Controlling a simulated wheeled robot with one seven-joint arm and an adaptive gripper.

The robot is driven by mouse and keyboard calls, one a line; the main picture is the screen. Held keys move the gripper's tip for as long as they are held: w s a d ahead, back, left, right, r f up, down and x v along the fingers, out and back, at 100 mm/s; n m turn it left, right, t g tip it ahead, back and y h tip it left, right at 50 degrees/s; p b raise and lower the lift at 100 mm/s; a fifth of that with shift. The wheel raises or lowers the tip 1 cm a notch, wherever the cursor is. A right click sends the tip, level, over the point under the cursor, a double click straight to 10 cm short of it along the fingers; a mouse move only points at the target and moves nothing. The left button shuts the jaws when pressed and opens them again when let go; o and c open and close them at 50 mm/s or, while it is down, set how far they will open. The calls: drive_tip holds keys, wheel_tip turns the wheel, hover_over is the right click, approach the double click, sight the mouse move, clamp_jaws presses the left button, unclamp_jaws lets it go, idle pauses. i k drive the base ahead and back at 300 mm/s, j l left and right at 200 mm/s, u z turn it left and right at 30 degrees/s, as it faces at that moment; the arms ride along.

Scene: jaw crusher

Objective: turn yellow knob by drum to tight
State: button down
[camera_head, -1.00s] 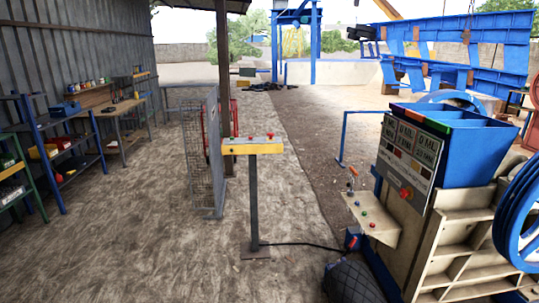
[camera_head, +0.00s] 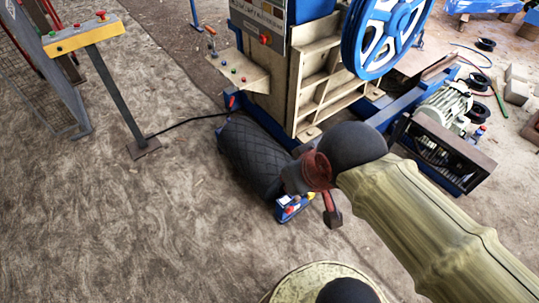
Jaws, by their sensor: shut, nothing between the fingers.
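The drum is a dark, quilted cylinder (camera_head: 250,155) lying on the ground at the foot of the crusher. At its near end sits a small blue fitting (camera_head: 287,211) with red and white parts. A small yellow piece (camera_head: 309,195) shows there, perhaps the yellow knob; it is too small to tell its setting. My gripper (camera_head: 332,214), dark with reddish parts, is just right of this fitting, at the end of my tan arm. It is shut and empty. The wrist hides part of the drum's near end. I cannot tell whether the gripper touches the fitting.
The crusher (camera_head: 322,90), with its blue flywheel (camera_head: 385,30), stands behind the drum. A motor (camera_head: 447,108) is on the blue frame at right. A yellow button stand (camera_head: 82,36) is at upper left; its black cable runs to the crusher. The ground at lower left is clear.

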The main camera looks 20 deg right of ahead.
sight(310, 195)
drive_tip(key=j+z, duration=0.45)
drive_tip(key=k+j+z, duration=0.15)
drive_tip(key=j+z, duration=0.3)
drive_tip(key=k+j, duration=0.1)
drive_tip(key=j, duration=0.25)
drive_tip(key=k+j, duration=0.1)
drive_tip(key=j, duration=0.25)
drive_tip(key=k+j+z, duration=0.1)
drive_tip(key=j, duration=0.25)
drive_tip(key=k+j, duration=0.15)
drive_tip(key=j, duration=0.15)
